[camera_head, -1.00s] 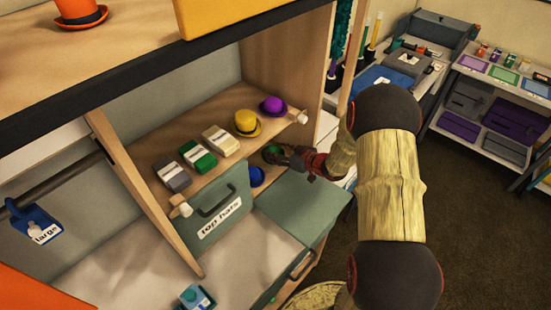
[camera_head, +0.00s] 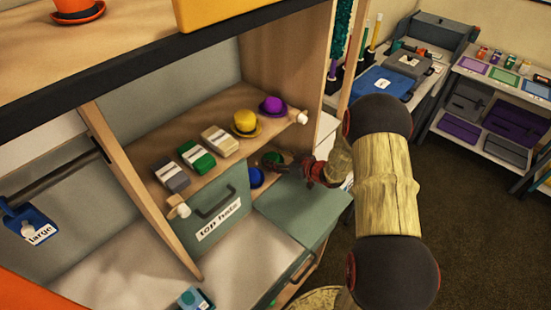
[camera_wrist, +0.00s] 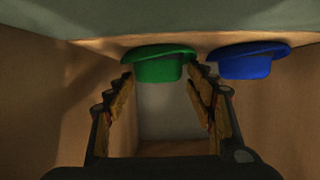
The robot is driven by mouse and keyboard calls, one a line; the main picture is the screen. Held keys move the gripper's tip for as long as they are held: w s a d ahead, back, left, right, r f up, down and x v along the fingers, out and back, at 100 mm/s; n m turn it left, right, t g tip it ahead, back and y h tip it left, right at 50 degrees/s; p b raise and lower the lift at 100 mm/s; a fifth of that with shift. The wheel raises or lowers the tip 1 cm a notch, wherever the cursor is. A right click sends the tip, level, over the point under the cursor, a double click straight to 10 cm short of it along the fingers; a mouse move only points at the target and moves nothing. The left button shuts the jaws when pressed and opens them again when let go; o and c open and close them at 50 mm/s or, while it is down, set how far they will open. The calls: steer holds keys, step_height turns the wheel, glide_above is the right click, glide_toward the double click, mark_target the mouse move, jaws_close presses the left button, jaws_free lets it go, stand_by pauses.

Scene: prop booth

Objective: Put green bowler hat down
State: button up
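The green bowler hat (camera_head: 272,158) sits in the compartment below the hat shelf, beside the blue hat (camera_head: 256,177). In the wrist view the green hat (camera_wrist: 160,66) and the blue hat (camera_wrist: 248,60) appear upside down, level with each other against the same surface, slightly apart. My gripper (camera_head: 297,166) is just right of the green hat in the head view, with a small gap. In the wrist view my gripper (camera_wrist: 162,92) has its fingers spread, with the green hat beyond the tips and nothing clearly held.
A yellow hat (camera_head: 246,123), a purple hat (camera_head: 272,106) and several labelled blocks stand on the shelf above. The "top hats" door (camera_head: 218,214) stands left of the compartment. Wooden walls flank my gripper closely in the wrist view.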

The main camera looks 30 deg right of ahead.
steer(key=shift+o, duration=0.2)
steer(key=shift+r, duration=0.2)
steer(key=p+v, duration=0.3)
steer(key=v, duration=0.8)
steer(key=shift+s+d+r, duration=0.1)
steer(key=shift+s+d, duration=0.05)
steer(key=shift+s, duration=0.25)
